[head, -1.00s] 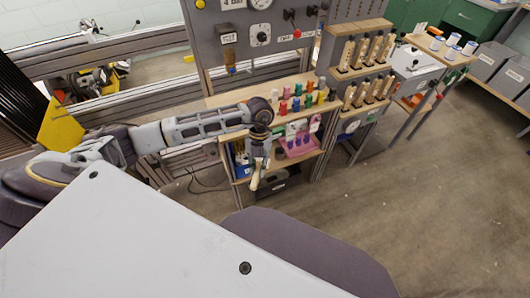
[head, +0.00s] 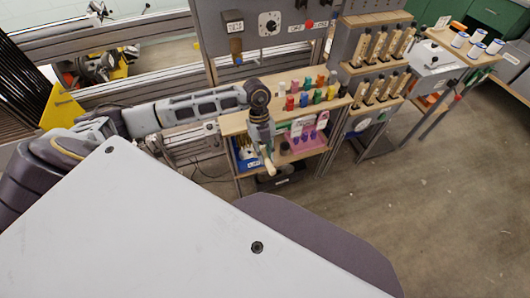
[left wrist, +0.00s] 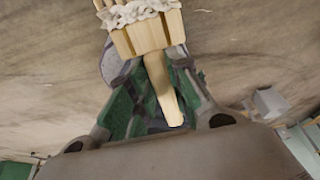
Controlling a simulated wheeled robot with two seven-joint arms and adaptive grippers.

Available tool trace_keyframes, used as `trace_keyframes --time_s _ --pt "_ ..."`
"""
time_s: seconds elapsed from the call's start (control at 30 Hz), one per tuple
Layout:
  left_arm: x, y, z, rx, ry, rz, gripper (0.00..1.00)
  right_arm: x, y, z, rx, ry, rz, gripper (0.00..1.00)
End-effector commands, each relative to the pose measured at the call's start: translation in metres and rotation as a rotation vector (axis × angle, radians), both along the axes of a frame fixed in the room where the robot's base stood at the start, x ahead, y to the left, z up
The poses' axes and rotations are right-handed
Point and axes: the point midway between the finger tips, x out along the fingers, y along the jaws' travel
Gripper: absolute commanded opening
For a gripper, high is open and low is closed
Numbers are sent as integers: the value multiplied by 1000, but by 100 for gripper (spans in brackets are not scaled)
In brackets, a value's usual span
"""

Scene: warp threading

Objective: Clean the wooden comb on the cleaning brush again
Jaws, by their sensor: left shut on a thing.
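The wooden comb (left wrist: 150,38) is a pale wooden piece with teeth and a tapered handle. White fluff (left wrist: 136,13) is caught across its teeth in the left wrist view. My left gripper (left wrist: 158,98) is shut on the comb's handle, with its green-padded fingers on either side. In the head view my left gripper (head: 263,138) points down in front of the wooden shelf unit, and the comb (head: 268,163) shows small and pale below it. I cannot make out the cleaning brush with certainty in either view. My right gripper is not in view.
The shelf unit's top (head: 236,122) carries several coloured spools (head: 304,97). A pink holder (head: 303,142) and a blue bin (head: 247,160) sit on its lower shelf. A grey panel (head: 290,42) stands behind. Wooden-handled tools (head: 380,45) stand at right. The floor (head: 430,190) at right is open.

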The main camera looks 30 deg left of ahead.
Motion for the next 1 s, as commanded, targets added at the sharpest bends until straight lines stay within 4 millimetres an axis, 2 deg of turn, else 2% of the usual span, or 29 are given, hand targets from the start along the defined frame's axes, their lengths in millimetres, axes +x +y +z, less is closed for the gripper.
trace_keyframes --time_s 0.37,0.7,1.0 --pt "6 6 -1 2 -1 0 0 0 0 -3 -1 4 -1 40" --pt "21 24 -1 1 -1 0 0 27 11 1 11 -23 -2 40" --pt "36 42 -2 1 -2 -1 0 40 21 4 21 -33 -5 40"
